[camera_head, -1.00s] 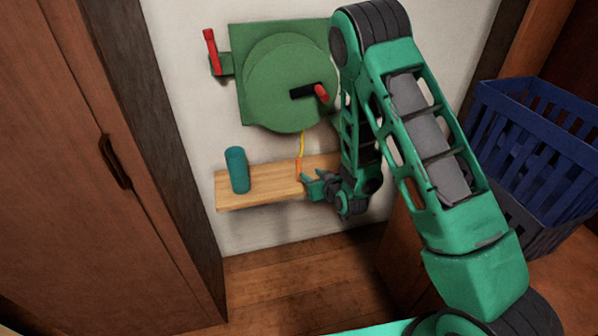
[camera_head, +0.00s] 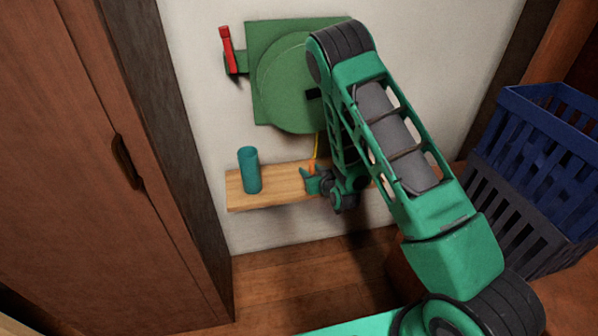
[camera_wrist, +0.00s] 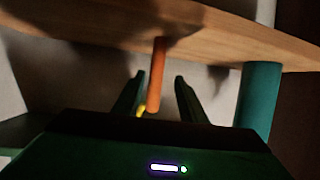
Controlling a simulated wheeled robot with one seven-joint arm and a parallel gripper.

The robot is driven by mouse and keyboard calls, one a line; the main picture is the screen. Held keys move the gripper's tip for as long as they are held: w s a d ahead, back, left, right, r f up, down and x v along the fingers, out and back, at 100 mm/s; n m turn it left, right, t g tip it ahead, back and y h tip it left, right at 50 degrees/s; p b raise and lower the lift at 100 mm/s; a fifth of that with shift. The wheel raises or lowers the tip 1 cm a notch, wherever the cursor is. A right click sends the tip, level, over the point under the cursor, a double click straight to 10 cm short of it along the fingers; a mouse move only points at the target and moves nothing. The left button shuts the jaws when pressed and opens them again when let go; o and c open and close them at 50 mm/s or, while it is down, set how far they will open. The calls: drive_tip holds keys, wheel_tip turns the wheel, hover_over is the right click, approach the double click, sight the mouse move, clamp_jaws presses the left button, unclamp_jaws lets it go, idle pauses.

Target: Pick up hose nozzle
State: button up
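The orange hose nozzle (camera_head: 311,167) stands on the wooden shelf with a thin yellow hose (camera_head: 317,146) at its upper end. In the wrist view, which looks upside down, the nozzle (camera_wrist: 157,75) shows between the two fingers of my gripper (camera_wrist: 158,88). A gap shows on each side of it, so my gripper is open and not clamped on it. In the head view my gripper (camera_head: 311,178) is at the nozzle, low over the shelf, and partly hides it.
The wooden shelf (camera_head: 284,188) is mounted on the white wall. A teal cylinder (camera_head: 249,170) stands on its left part. A green hose reel (camera_head: 285,85) with a red lever (camera_head: 226,45) is above. Blue basket (camera_head: 545,125) at right; wooden cabinet (camera_head: 75,150) at left.

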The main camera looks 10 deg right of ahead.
drive_tip(key=shift+w+d+f, duration=0.4)
drive_tip(key=shift+w+d, duration=0.1)
drive_tip(key=shift+w, duration=0.25)
drive_tip(key=shift+a, duration=0.15)
drive_tip(key=shift+a, duration=0.15)
clamp_jaws()
drive_tip(key=shift+r, duration=0.15)
